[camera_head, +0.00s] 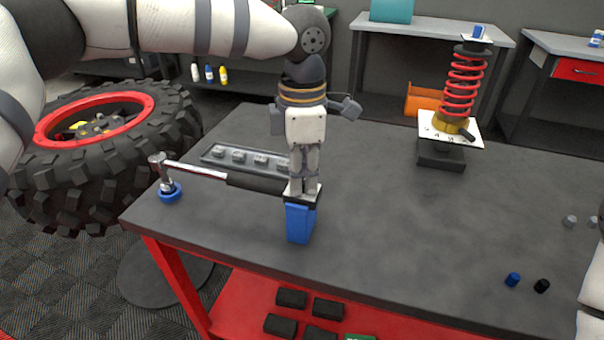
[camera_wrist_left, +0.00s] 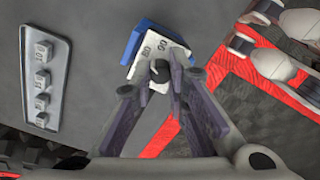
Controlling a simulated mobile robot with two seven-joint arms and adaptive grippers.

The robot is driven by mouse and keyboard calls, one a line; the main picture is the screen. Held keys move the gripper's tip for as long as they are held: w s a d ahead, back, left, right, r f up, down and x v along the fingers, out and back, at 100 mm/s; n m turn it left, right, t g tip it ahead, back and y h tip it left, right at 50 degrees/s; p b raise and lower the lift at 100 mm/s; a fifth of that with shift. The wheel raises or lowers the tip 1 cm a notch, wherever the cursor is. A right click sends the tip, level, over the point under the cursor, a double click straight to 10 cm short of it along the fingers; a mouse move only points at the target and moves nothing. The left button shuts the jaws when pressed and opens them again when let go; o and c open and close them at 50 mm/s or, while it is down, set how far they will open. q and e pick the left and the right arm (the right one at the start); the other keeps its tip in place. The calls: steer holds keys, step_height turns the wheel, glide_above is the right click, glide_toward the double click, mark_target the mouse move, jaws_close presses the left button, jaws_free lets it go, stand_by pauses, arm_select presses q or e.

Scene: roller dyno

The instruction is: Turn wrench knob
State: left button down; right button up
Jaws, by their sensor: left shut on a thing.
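The torque wrench lies across the table's left part, with a chrome shaft (camera_head: 195,170) and a black handle (camera_head: 255,184). Its chrome head stands over a blue ring (camera_head: 170,192). The handle's right end meets a blue block (camera_head: 299,224) with a numbered white plate on top. The blue block also shows in the left wrist view (camera_wrist_left: 145,38), with its white plate (camera_wrist_left: 160,58) in front of the fingertips. My right gripper is out of view.
A red spring stand (camera_head: 440,153) is at the back right. Blue and black small pieces (camera_head: 513,280) lie at the front right. The table's middle is clear.

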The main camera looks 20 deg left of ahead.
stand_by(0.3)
arm_select(q)
steer(key=c, duration=1.5)
jaws_free()
steer(key=shift+c, duration=0.2)
steer(key=shift+r, duration=0.1)
step_height(320, 180, up, 12)
